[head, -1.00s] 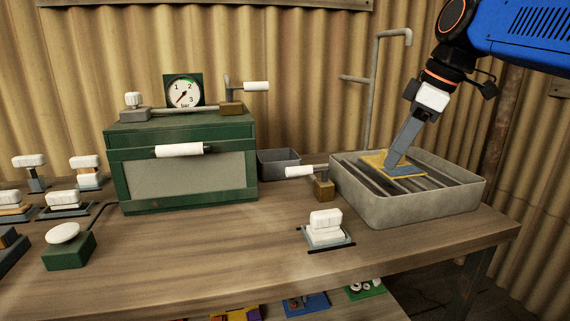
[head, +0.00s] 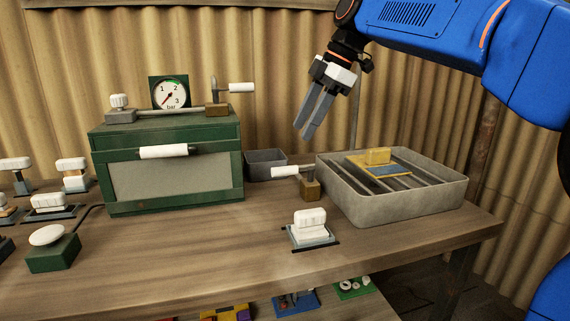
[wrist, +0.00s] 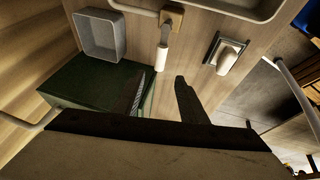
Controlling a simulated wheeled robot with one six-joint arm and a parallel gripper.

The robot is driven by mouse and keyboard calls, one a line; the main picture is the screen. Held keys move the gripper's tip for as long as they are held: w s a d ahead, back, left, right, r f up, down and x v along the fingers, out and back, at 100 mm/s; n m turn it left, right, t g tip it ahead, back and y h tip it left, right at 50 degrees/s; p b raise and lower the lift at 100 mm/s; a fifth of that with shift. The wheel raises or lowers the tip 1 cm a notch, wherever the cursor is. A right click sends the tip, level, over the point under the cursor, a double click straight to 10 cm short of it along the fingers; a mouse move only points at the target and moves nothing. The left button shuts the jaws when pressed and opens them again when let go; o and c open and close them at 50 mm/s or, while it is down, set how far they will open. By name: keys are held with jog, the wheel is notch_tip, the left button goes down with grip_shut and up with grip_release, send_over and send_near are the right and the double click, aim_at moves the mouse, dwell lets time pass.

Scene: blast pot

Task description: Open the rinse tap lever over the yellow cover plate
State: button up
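The rinse tap lever has a white handle (head: 286,171) on a brass block (head: 310,188), left of the grey tray. Its handle points left, and it also shows in the wrist view (wrist: 161,58), pointing towards my fingers. The yellow cover plate (head: 357,160), with a raised yellow block and a blue-grey patch, lies on the bars inside the tray. My gripper (head: 304,132) hangs in the air above the handle, fingers pointing down and slightly left. In the wrist view its fingers (wrist: 160,76) stand apart with nothing between them.
The grey tray (head: 400,208) stands at the right of the bench. A green cabinet (head: 215,175) with a gauge and a small grey bin (head: 265,163) stand left of the lever. A white-handled switch (head: 310,226) sits in front. Bare bench lies between.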

aim_at(284, 167)
jog(key=x, duration=1.2)
jog(key=shift+d, duration=0.1)
grip_shut()
